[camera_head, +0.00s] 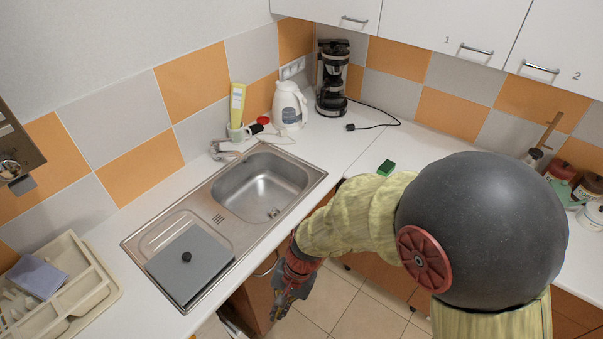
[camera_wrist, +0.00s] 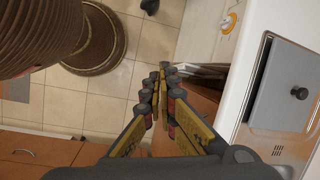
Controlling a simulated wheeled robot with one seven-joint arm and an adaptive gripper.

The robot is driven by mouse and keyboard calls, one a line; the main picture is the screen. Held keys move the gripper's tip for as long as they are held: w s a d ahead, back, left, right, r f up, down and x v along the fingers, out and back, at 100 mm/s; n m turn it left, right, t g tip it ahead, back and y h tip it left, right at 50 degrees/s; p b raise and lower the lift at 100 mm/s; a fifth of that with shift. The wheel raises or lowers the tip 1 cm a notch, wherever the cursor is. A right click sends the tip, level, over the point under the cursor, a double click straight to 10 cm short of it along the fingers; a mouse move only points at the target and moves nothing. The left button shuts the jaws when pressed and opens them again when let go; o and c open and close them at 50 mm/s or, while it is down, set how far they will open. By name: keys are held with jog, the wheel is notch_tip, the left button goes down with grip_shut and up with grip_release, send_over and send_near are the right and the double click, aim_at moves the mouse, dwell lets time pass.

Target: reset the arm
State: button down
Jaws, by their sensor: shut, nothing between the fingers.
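My gripper (camera_head: 284,302) hangs at the end of my arm in front of the sink counter, below the worktop's edge and over the tiled floor. In the wrist view my gripper (camera_wrist: 160,75) points down past the counter front, with its fingers brought together and nothing between them. My arm's padded sleeve and large dark round joint cover part of the right counter in the head view.
A steel sink (camera_head: 262,187) with a grey lidded board (camera_head: 205,255) lies left of my gripper. A cream dish rack (camera_head: 95,275) stands at lower left. A green sponge (camera_head: 386,167), white kettle (camera_head: 290,105) and coffee maker (camera_head: 332,80) stand on the counter.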

jog(key=s+d+r+n+t+h+b, duration=0.1)
jog(key=d+r+t+b, duration=0.3)
jog(key=d+r, duration=0.6)
jog(key=s+d+r+n+t+h+b, duration=0.2)
jog(key=d+r, duration=0.7)
jog(key=d, duration=0.5)
jog(key=shift+d+r+n+t+b, duration=0.4)
jog(key=shift+n+t+b, duration=0.2)
jog(key=shift+t+b, duration=0.3)
